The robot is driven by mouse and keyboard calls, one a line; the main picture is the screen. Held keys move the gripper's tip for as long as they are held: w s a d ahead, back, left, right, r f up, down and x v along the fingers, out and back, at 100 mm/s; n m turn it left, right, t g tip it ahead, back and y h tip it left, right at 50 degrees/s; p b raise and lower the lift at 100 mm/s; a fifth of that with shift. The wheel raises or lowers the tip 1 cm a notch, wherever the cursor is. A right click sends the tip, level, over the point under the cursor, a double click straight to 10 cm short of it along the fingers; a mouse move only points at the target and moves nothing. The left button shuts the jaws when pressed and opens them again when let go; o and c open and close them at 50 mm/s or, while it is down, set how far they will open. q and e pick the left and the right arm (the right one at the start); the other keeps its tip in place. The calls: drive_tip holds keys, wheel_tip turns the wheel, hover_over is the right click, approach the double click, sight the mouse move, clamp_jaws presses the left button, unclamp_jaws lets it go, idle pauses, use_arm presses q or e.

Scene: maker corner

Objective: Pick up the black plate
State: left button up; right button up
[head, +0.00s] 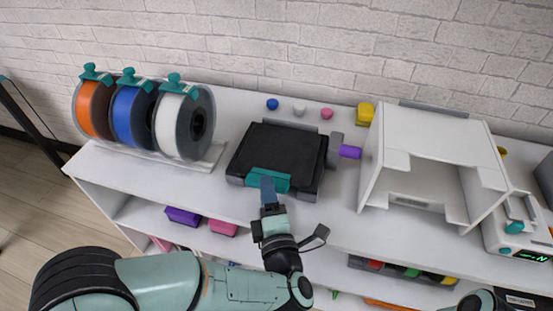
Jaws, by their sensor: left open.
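The black plate (277,149) is a flat, dark square lying on a low dark grey base on top of the white shelf unit. A teal tab (281,179) sits at its front edge. My left gripper (291,212) is open and empty, just in front of the plate. One finger reaches up over the teal tab in the picture; I cannot tell whether it touches. My right gripper is not in view.
Orange, blue and white spools (184,122) stand on a rack at left. A white open-fronted enclosure (423,130) stands right of the plate. A purple cylinder (350,152) lies between them. Small coloured balls (299,110) lie behind. The white top (225,197) is clear at front left.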

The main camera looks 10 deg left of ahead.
use_arm(q)
drive_tip(key=b+x, duration=0.1)
drive_tip(key=x, duration=0.3)
drive_tip(key=shift+w+a+f, duration=0.1)
drive_tip(key=shift+w+a, duration=0.1)
drive_tip(key=shift+w, duration=0.1)
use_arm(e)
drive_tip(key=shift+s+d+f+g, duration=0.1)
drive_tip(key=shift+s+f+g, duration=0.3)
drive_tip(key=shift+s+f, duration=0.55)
use_arm(q)
clamp_jaws()
wheel_tip(320, 180, up, 7)
drive_tip(key=p, duration=0.2)
drive_tip(key=shift+p, duration=0.35)
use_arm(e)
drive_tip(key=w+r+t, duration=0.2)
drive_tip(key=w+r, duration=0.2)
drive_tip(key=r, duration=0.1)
use_arm(q)
wheel_tip(320, 180, up, 13)
drive_tip(key=p, duration=0.4)
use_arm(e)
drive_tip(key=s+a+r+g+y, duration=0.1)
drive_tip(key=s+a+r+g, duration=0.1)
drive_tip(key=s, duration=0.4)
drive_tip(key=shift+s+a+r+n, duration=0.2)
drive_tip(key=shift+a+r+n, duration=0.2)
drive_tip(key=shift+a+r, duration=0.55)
